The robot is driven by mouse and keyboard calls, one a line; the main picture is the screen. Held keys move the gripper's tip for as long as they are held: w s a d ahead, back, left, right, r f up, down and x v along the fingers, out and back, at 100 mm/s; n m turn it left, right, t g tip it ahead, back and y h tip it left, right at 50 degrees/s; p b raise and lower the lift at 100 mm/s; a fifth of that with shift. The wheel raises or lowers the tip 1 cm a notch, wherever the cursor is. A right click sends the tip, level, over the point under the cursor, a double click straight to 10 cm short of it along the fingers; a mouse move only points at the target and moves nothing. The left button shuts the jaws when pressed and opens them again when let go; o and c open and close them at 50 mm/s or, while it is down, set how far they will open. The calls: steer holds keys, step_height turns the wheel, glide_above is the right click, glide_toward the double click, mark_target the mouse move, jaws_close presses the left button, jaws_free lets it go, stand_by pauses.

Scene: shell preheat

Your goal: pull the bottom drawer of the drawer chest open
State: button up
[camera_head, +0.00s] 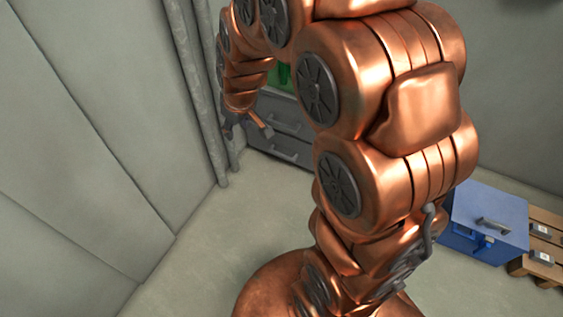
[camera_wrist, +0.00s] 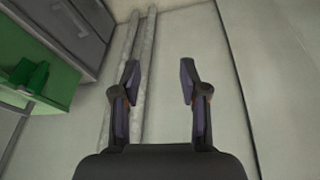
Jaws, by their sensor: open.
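The grey drawer chest (camera_head: 262,108) stands against the far wall in the head view, partly hidden by my arm. Two drawer fronts with bar handles show. The lower drawer (camera_head: 297,151) looks shut, with its handle (camera_head: 284,150) visible. My gripper (camera_head: 247,129) is open and empty, in front of the chest's left side in the picture. In the wrist view, my gripper (camera_wrist: 159,74) points toward the wall and pipes. A drawer front of the chest (camera_wrist: 70,38) with a handle (camera_wrist: 70,17) shows at the upper left, apart from the fingers; which drawer it is, I cannot tell.
Vertical pipes (camera_head: 202,90) run down the wall left of the chest. Green material (camera_head: 284,75) shows on the chest top. A blue box (camera_head: 492,212) with a handle and a wooden pallet (camera_head: 547,221) stand at the right. The floor before the chest is clear.

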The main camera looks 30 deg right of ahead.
mark_target(282, 154)
steer(key=w+d+f+n+t+h+b, duration=0.1)
steer(key=w+d+f+t+b, duration=0.1)
steer(key=w+d+f+b, duration=0.6)
steer(key=w+d+f+n+t+h+b, duration=0.1)
steer(key=w+f+t+h+b, duration=0.15)
steer(key=w+f, duration=0.95)
steer(key=w+d+f+n+t+b, duration=0.2)
steer(key=w+d+f+b, duration=0.35)
steer(key=f, duration=0.85)
steer(key=s+d+f+n+t+h+b, duration=0.15)
steer(key=d+f+b, duration=0.3)
steer(key=f, duration=0.55)
steer(key=d+f+n+t+h+b, duration=0.1)
steer(key=d+f+h+b, duration=0.4)
steer(key=f, duration=0.6)
steer(key=d+f+n+t+h+b, duration=0.1)
steer(key=d+f+t+b, duration=0.15)
steer(key=f+b, duration=0.6)
steer(key=shift+g, duration=0.35)
steer(key=shift+w+d+f+b, duration=0.3)
steer(key=shift+w+d, duration=0.6)
steer(key=shift+w, duration=0.1)
steer(key=shift+w+d+f+b, duration=0.3)
steer(key=shift+w+d+b, duration=0.05)
steer(key=shift+w+d, duration=0.65)
steer(key=shift+w+d+f+b, duration=0.3)
steer(key=shift+w+d, duration=0.55)
steer(key=shift+w, duration=0.15)
jaws_close()
